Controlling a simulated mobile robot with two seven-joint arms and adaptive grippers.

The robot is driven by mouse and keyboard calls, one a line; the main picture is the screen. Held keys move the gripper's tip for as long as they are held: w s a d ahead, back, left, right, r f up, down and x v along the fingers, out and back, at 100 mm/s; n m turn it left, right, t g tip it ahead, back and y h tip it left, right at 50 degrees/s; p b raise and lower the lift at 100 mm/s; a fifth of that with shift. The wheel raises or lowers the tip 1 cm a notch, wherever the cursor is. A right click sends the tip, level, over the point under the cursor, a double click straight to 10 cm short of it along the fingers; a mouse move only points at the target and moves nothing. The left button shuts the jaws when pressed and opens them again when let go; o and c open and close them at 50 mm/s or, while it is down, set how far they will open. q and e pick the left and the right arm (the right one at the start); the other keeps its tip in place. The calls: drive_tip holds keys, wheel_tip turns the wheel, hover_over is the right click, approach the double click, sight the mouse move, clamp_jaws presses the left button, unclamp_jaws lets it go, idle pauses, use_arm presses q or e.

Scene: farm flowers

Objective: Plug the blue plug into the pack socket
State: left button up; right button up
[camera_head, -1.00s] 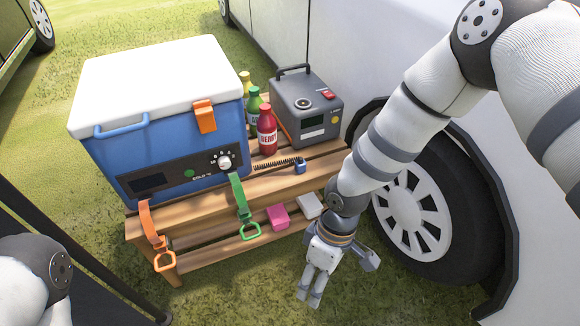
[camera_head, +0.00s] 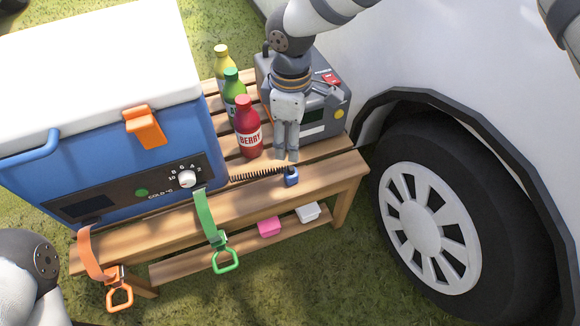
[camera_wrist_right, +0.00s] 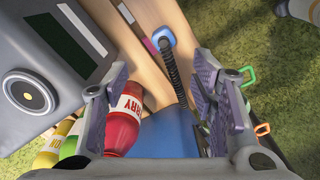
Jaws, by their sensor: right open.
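The blue plug (camera_head: 291,177) lies on the front slats of the wooden bench, at the end of a black coiled cord. In the right wrist view the plug (camera_wrist_right: 163,38) is ahead of the fingers. My right gripper (camera_head: 287,155) points down just behind the plug, apart from it; its fingers (camera_wrist_right: 158,78) are open and empty. The grey pack (camera_head: 318,130) stands behind the gripper, which covers part of its top and front. A round dark fitting (camera_wrist_right: 28,92) shows on the pack in the wrist view; I cannot tell whether it is the socket. My left gripper is out of view.
A blue cooler (camera_head: 120,180) stands left on the bench (camera_head: 330,180). Red (camera_head: 248,128), green (camera_head: 233,88) and yellow (camera_head: 222,62) bottles stand beside the gripper. Orange (camera_head: 100,265) and green (camera_head: 212,230) straps hang in front. A vehicle wheel (camera_head: 430,220) is at right.

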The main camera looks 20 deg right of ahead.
sight(291, 168)
drive_tip(key=shift+s, duration=0.1)
wheel_tip(291, 168, down, 7)
drive_tip(key=shift+r+b, duration=0.1)
drive_tip(key=shift+b, duration=0.75)
wheel_tip(291, 168, down, 5)
drive_tip(key=shift+s+a+f+b, duration=0.1)
drive_tip(key=shift+f+b, duration=0.1)
drive_tip(key=shift+b, duration=0.55)
drive_tip(key=shift+c, duration=0.2)
drive_tip(key=c, duration=1.1)
